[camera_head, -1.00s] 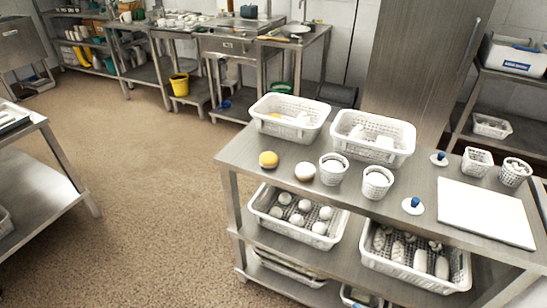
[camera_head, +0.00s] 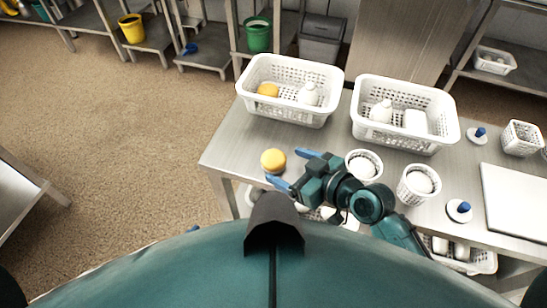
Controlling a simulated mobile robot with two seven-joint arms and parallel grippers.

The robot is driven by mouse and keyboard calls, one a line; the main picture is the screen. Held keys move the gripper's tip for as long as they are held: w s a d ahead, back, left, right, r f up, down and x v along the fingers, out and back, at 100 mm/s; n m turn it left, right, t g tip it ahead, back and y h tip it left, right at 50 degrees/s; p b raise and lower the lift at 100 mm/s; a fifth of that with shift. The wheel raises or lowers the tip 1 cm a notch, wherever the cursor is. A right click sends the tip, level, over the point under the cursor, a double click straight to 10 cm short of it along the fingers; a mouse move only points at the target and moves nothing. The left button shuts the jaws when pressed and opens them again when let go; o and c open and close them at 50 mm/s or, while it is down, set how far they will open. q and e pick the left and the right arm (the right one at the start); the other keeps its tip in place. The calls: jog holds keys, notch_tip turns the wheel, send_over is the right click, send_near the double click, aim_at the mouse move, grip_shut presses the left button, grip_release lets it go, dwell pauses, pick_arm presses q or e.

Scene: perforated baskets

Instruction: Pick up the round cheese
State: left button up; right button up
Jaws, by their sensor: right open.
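A yellow round cheese (camera_head: 273,160) lies on the steel table top (camera_head: 228,154) near its left front corner. My right gripper (camera_head: 283,166) is open, its blue fingers pointing left. In the picture its tips sit just right of the cheese, one toward its upper right and one below it. I cannot tell whether they touch it. The pale round piece seen earlier beside the cheese is hidden behind my right gripper. A blue speck at the edge of my teal body looks like a tip of my left gripper; the rest is hidden.
Two white perforated baskets (camera_head: 246,88) (camera_head: 455,128) stand behind the cheese; the left one holds another yellow round piece (camera_head: 268,90). Small white perforated cups (camera_head: 352,168) (camera_head: 402,190) stand to the right of the gripper. A white board (camera_head: 515,196) lies far right. The table left of the cheese is clear.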

aim_at(280, 162)
jog(key=x, duration=0.5)
jog(key=shift+w+a+f, duration=0.15)
jog(key=shift+w+a, duration=0.1)
jog(key=c, duration=1.1)
